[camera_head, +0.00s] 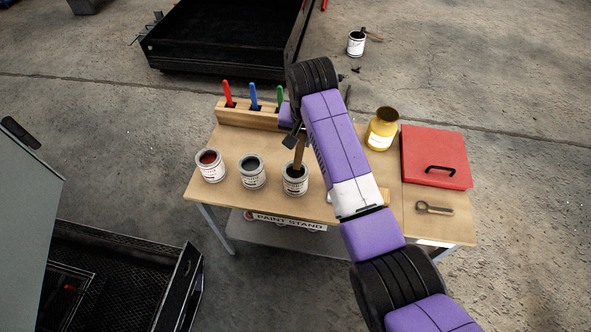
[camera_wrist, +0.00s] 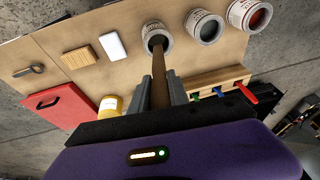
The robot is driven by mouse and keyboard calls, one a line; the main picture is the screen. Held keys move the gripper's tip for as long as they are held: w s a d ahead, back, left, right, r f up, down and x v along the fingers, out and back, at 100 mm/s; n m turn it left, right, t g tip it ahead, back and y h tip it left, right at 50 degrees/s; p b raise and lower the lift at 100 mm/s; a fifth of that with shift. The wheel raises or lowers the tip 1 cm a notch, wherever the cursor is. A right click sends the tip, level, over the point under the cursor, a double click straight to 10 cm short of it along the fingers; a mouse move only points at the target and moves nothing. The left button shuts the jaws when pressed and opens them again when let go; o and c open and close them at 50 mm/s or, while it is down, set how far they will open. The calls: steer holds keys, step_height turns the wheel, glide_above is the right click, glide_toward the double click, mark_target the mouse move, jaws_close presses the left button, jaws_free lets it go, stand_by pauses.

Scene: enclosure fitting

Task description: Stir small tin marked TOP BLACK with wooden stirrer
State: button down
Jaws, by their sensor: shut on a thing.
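My gripper (camera_head: 294,135) is shut on the wooden stirrer (camera_head: 299,153), which slants down into the rightmost of three small open tins. That tin (camera_head: 295,187) has dark contents, and its label is too small to read. In the wrist view the stirrer (camera_wrist: 158,78) runs from between my fingers (camera_wrist: 160,90) into the mouth of the same tin (camera_wrist: 168,39). The stirrer's lower end is hidden inside the tin. A tin with grey-green contents (camera_head: 252,178) and a tin with red contents (camera_head: 211,172) stand to its left.
A wooden rack (camera_head: 240,118) with red, blue and green handles stands behind the tins. A yellow jar (camera_head: 381,135), a red case (camera_head: 430,146) and a metal tool (camera_head: 433,209) lie to the right. In the wrist view, a sponge-like block (camera_wrist: 79,61) and a white block (camera_wrist: 113,45) lie nearby.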

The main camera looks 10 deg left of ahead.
steer(key=shift+r, duration=2.4)
